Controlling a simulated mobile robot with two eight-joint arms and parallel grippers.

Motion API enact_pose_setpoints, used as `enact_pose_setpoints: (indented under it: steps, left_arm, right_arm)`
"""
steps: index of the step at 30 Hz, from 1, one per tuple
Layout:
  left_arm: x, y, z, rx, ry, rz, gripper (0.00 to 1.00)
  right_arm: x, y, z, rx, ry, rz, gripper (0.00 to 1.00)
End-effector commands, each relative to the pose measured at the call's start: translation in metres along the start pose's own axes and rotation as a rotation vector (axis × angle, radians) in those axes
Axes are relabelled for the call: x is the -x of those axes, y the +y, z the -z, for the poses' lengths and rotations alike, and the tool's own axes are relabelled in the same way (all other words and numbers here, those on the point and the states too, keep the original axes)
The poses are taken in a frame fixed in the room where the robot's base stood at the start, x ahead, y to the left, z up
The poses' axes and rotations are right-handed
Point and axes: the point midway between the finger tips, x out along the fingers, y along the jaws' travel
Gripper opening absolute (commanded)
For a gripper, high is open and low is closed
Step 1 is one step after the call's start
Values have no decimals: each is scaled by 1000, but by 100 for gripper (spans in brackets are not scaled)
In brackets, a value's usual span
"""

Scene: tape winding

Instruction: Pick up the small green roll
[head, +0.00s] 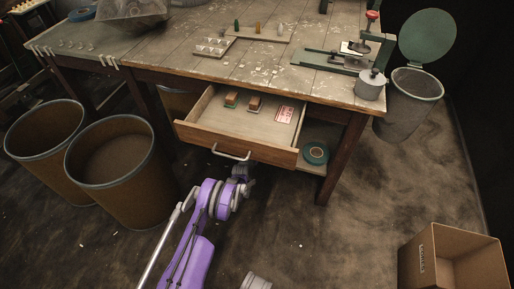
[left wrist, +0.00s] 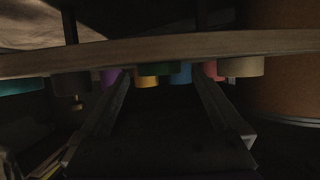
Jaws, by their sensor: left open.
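In the left wrist view, a dark green roll (left wrist: 157,69) shows at the middle, partly hidden by a wooden edge (left wrist: 200,46). My left gripper (left wrist: 158,86) is open and empty, its fingers on either side of the line towards this roll. Whether they reach its depth is unclear. In the head view my purple left arm runs up to the drawer front, and its gripper is hidden under the drawer. My right gripper is not in view.
Orange (left wrist: 147,80), blue (left wrist: 181,75), purple (left wrist: 110,76) and beige (left wrist: 242,67) rolls line the same edge close by. The drawer (head: 237,140) stands open above my arm. Two brown bins (head: 118,180) stand left, and a cardboard box (head: 452,258) stands right.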

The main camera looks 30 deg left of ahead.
Motion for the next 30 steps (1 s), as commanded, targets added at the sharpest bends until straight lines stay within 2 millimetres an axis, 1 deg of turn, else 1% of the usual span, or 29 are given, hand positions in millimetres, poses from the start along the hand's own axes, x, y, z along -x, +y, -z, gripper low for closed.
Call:
enact_pose_setpoints:
  steps: [1, 3, 10, 14, 15, 17, 18, 20, 21, 24, 30]
  left_arm:
    - [-5, 0, -1, 0, 0, 0, 100]
    - [-8, 0, 0, 0, 0, 0, 100]
    - [-8, 1, 1, 0, 0, 0, 100]
    - [-8, 1, 1, 0, 0, 0, 77]
    - [-8, 1, 1, 0, 0, 0, 69]
    - [-8, 1, 1, 0, 0, 0, 59]
    - [-8, 1, 1, 0, 0, 0, 51]
    - [-8, 1, 1, 0, 0, 0, 41]
    - [-8, 1, 1, 0, 0, 0, 33]
    - [-8, 0, 1, 0, 0, 0, 18]
    - [-8, 0, 1, 0, 0, 0, 18]
  right_arm:
    - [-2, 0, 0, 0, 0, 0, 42]
    - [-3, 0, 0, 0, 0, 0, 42]
    - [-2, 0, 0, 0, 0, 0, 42]
    - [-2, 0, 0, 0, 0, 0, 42]
    - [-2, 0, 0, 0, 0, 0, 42]
    - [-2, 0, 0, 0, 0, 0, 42]
    - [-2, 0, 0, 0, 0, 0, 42]
    - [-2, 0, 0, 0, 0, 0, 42]
    - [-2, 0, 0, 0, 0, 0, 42]
    - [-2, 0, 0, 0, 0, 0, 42]
    - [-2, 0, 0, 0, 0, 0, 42]
